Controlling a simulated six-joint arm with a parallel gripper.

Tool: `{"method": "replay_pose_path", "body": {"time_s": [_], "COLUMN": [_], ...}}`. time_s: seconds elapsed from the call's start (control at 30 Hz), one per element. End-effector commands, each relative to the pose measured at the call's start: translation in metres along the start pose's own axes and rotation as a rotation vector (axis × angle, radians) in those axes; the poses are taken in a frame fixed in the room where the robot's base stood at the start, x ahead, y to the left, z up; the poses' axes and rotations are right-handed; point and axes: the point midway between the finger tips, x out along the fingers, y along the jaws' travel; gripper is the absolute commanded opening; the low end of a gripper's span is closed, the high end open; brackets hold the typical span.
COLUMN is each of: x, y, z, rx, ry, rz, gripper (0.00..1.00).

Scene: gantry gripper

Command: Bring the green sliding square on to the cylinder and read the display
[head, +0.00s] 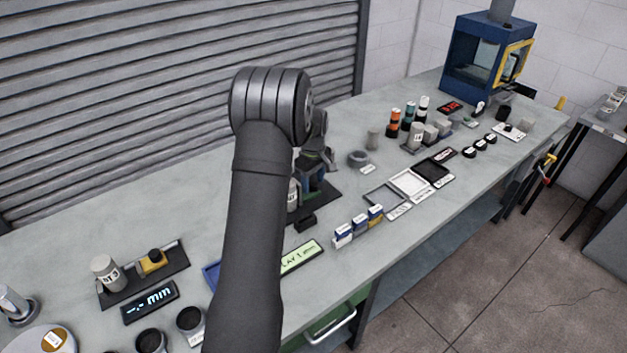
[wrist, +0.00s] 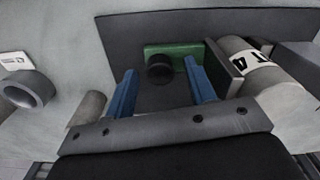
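The green sliding square (wrist: 187,50) shows in the wrist view on a dark base, with a black knob (wrist: 160,69) on its near side. The cylinder (wrist: 265,72), pale grey with a black marking, lies to its right in that view, beyond a grey upright plate (wrist: 223,66). My gripper (wrist: 161,70) is open. Its two blue fingers stand on either side of the knob, with a gap visible on each side. In the head view my arm largely hides this fixture; the cylinder (head: 292,194) shows just beside the arm. A pale green display (head: 301,257) is partly covered by my arm.
At left are a second fixture with a yellow slider (head: 152,262) and a display (head: 150,301) reading "-.- mm". A grey ring (head: 358,158) and small boxes (head: 358,226) stand right of my arm. The bench between them has some bare room.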

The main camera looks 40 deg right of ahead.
Motion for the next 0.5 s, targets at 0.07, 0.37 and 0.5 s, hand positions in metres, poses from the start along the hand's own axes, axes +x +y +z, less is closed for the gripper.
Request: {"method": "replay_pose_path", "body": {"time_s": [0.07, 0.37, 0.5], "x": [-0.001, -0.043, -0.077], "y": [0.000, 0.001, 0.001], "z": [0.000, -0.001, 0.000], "rx": [0.000, 0.000, 0.000], "ry": [0.000, 0.003, 0.002], "rz": [0.000, 0.005, 0.004], "gripper": [0.50, 0.50, 0.50]}}
